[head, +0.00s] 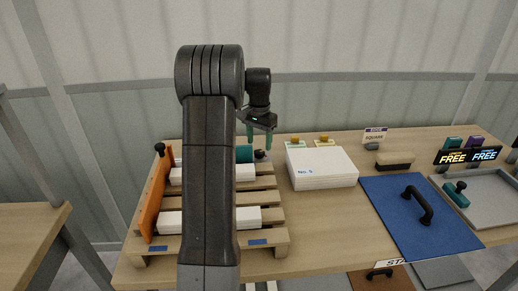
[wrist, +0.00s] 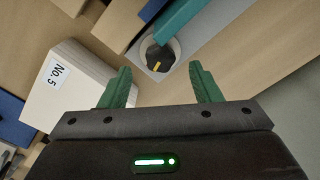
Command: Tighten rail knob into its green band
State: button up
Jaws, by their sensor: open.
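A black knob with a yellow pointer mark (wrist: 158,60) sits on a pale round dial beside a teal bar (wrist: 190,22) in the wrist view. In the head view the black knob (head: 260,155) shows just right of the teal bar (head: 244,154), at the far right of the pallet. I cannot make out a green band on the dial. My gripper (head: 259,143) points down above the knob. In the wrist view its green fingers (wrist: 161,70) are spread apart, with the knob framed between and beyond them. They hold nothing.
A wooden pallet (head: 262,212) carries white bars and an orange upright rail (head: 158,200) with another black knob (head: 160,149). A white stack marked No. 5 (head: 322,168) stands close right of the gripper. A blue mat with a black handle (head: 418,205) lies farther right.

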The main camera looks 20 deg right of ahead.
aim_at(259, 152)
jog(key=shift+f, duration=1.8)
jog(key=c, duration=1)
jog(key=m+p, duration=0.1)
jog(key=m, duration=0.2)
jog(key=shift+m+p, duration=0.55)
jog(key=shift+m, duration=0.95)
